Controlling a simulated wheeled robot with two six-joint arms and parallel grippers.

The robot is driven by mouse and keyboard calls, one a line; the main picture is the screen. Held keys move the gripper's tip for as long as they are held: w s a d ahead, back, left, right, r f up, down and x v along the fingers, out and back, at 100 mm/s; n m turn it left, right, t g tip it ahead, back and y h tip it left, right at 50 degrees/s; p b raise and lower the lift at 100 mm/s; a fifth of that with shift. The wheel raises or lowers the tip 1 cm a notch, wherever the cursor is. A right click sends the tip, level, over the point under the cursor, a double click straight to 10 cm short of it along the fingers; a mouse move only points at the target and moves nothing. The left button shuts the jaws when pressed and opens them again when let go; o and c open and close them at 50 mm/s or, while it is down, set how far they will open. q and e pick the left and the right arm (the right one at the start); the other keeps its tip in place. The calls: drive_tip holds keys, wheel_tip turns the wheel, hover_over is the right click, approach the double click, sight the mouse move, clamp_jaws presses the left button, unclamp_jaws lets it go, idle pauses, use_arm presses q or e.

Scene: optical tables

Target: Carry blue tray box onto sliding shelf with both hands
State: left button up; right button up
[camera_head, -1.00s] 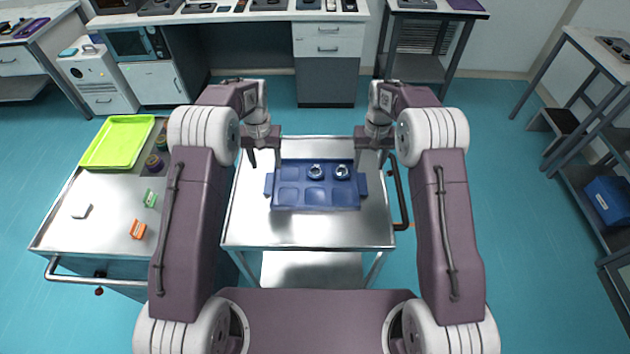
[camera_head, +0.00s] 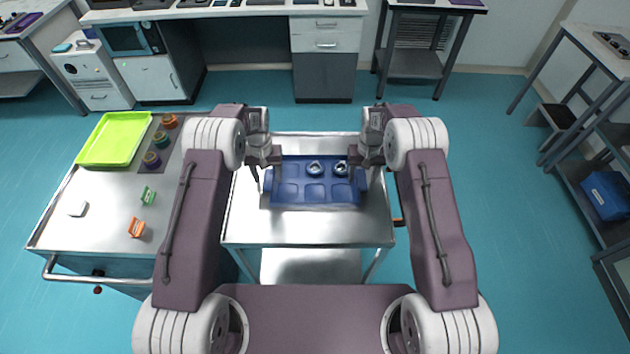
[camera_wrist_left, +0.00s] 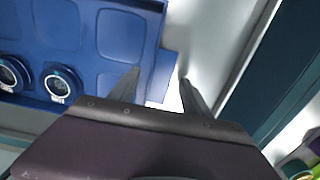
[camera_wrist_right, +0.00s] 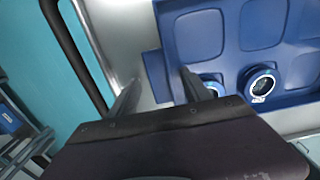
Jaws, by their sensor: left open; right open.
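The blue tray box (camera_head: 316,204) lies flat on a metal cart (camera_head: 308,232). It has several shallow compartments, and two small round ring-like parts sit in its back row. A side tab sticks out at each end. My left gripper (camera_head: 263,182) is open at the left end. In the left wrist view the tab (camera_wrist_left: 158,76) shows between its parted fingers. My right gripper (camera_head: 362,178) is open at the right end. In the right wrist view the tab (camera_wrist_right: 156,76) shows between its fingers. Contact cannot be told. I cannot tell which surface is the sliding shelf.
A side table (camera_head: 100,225) on the left holds a lime-green tray (camera_head: 113,138) and several small parts. A shelf rack (camera_head: 585,190) with a blue bin (camera_head: 608,195) stands at the right. A workbench (camera_head: 230,12) runs along the back. The floor right of the cart is clear.

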use_arm(q)
clamp_jaws()
use_arm(e)
clamp_jaws()
